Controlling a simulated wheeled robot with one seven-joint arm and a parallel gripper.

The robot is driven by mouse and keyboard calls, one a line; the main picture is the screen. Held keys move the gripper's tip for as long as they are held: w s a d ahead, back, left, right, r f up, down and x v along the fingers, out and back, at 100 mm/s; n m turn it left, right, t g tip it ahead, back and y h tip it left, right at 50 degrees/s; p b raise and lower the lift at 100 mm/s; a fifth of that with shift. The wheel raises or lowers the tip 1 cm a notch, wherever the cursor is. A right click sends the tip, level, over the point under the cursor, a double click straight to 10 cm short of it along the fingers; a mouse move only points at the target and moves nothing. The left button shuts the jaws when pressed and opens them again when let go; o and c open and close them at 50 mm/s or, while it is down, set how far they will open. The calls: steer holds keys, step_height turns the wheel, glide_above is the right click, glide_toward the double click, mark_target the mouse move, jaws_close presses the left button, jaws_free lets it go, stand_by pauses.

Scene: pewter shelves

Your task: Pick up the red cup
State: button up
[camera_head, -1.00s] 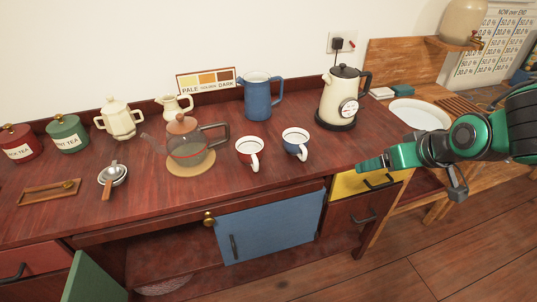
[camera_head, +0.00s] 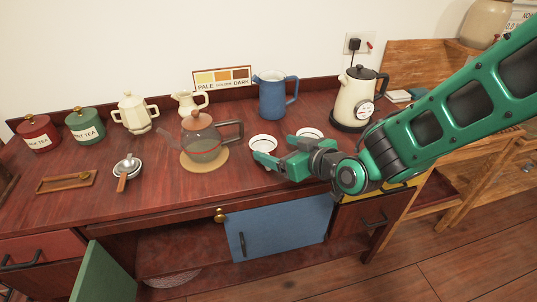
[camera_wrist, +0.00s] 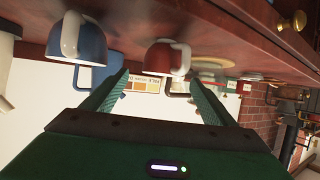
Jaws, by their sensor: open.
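The red cup (camera_head: 263,141) stands on the dark red-brown counter. Its white rim and inside show in the head view, while my gripper (camera_head: 273,154) hides most of its red side. The wrist view is upside down, and there the red cup (camera_wrist: 156,59) shows its white handle. It appears ahead of and between the spread fingertips of my gripper (camera_wrist: 159,79). My gripper is open and empty, in front of the cup; whether a finger touches it I cannot tell.
A blue cup (camera_head: 309,133) stands just right of the red cup, partly hidden by my gripper. A glass teapot (camera_head: 203,147) on a round mat stands to the left. A blue jug (camera_head: 273,98) and a cream kettle (camera_head: 355,98) stand behind.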

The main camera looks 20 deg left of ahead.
mark_target(258, 143)
steer(key=shift+x, duration=2.9)
steer(key=shift+s+f, duration=0.1)
steer(key=shift+f, duration=0.05)
steer(key=c, duration=1.2)
